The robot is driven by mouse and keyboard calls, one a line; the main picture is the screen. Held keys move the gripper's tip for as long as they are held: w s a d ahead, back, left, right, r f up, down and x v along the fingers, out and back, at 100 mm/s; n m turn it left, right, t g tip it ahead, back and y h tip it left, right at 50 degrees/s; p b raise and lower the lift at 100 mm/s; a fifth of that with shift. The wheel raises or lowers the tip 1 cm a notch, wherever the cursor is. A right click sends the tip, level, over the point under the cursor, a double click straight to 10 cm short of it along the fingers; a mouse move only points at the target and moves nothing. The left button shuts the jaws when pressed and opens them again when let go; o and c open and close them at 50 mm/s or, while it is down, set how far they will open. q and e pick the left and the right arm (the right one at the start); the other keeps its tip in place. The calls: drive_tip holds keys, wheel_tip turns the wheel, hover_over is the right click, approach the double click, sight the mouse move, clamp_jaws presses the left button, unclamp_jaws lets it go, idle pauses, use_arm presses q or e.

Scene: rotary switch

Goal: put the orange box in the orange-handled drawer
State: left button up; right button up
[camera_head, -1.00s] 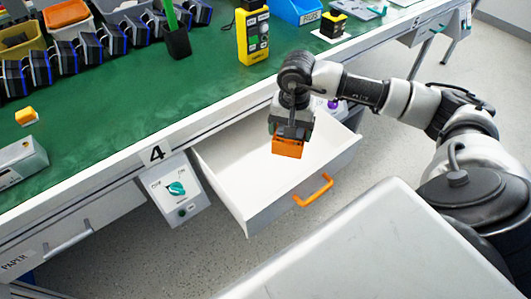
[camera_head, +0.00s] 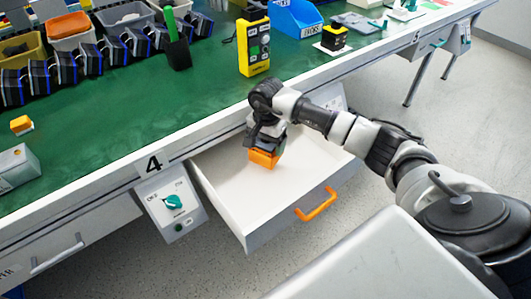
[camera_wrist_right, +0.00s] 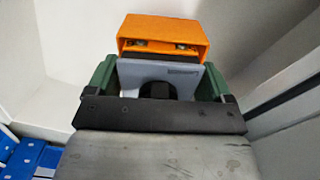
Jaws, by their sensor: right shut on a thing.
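The orange box (camera_head: 264,159) is held by my right gripper (camera_head: 262,148) over the open drawer (camera_head: 230,205). In the right wrist view the orange box (camera_wrist_right: 164,36) sticks out beyond the fingers of the right gripper (camera_wrist_right: 158,78), which is shut on it. White drawer walls surround it there. I cannot tell whether the box touches the drawer floor. The drawer is white inside, and its orange handle (camera_head: 317,205) is on the front. My left gripper is not in view.
A switch box with a green rotary knob (camera_head: 173,202) hangs left of the drawer, under the number 4. The green workbench (camera_head: 120,130) carries several bins, a yellow device (camera_head: 253,47) and a small orange-and-white object (camera_head: 21,125). A closed drawer (camera_head: 60,250) is at lower left.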

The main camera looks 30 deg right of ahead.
wheel_tip(320, 180, down, 4)
drive_tip(key=shift+w+a+r, duration=0.1)
drive_tip(key=shift+a+r, duration=0.05)
drive_tip(key=shift+r, duration=0.05)
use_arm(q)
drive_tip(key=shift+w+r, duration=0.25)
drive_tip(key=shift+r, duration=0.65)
use_arm(e)
drive_tip(key=shift+f, duration=0.3)
use_arm(q)
drive_tip(key=shift+b, duration=0.35)
use_arm(e)
drive_tip(key=shift+f, duration=0.1)
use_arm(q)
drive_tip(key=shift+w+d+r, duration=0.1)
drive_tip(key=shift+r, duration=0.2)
use_arm(e)
drive_tip(key=o, duration=0.8)
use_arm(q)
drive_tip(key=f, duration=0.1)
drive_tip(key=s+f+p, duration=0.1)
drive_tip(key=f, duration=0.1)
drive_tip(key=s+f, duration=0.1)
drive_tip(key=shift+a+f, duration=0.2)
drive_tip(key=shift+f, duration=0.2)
use_arm(e)
wheel_tip(320, 180, up, 12)
drive_tip(key=shift+r, duration=0.1)
